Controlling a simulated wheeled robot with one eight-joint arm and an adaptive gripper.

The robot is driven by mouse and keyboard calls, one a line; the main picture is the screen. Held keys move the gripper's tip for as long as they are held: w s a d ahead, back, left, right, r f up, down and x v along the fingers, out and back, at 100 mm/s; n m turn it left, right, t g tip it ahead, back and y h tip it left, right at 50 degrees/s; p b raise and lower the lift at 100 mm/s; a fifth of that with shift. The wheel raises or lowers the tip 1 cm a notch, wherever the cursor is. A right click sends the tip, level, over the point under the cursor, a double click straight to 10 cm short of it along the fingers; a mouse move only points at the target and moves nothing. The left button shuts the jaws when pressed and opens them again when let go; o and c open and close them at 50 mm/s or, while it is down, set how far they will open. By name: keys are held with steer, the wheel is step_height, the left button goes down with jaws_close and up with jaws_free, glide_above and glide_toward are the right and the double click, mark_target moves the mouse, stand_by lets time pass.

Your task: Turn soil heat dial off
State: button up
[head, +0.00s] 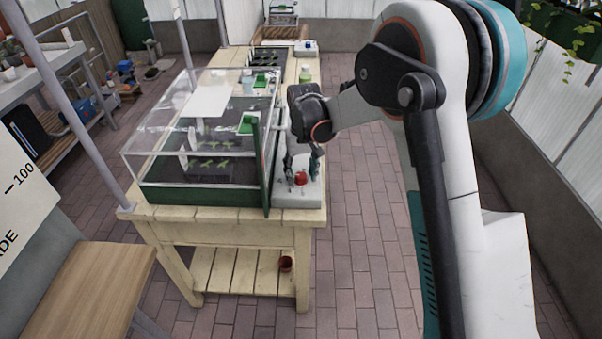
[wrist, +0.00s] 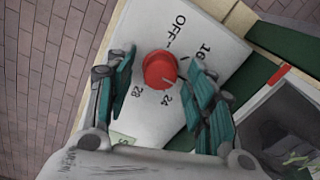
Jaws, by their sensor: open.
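The red soil heat dial (head: 301,179) sits on a pale control box (head: 297,198) at the right front of the wooden bench. My gripper (head: 302,166) is open above the box. In the wrist view its teal fingers (wrist: 160,64) stand on either side of the dial, with gaps between them and it.
A clear-walled propagator (head: 200,130) with a green base and seedlings stands directly left of the box. Brick floor is clear to the right.

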steer(key=shift+c, duration=0.3)
steer(key=c, duration=1)
steer(key=shift+n, duration=0.5)
steer(key=n+p, duration=0.1)
steer(key=n, duration=0.2)
steer(key=shift+n, duration=0.4)
steer(key=n, duration=0.5)
steer(key=shift+n+p, duration=0.3)
steer(key=shift+p, duration=0.05)
steer(key=n, duration=0.5)
steer(key=shift+a, duration=0.1)
steer(key=shift+n+h+p, duration=0.3)
steer(key=shift+n+p, duration=0.05)
steer(key=shift+n, duration=1.95)
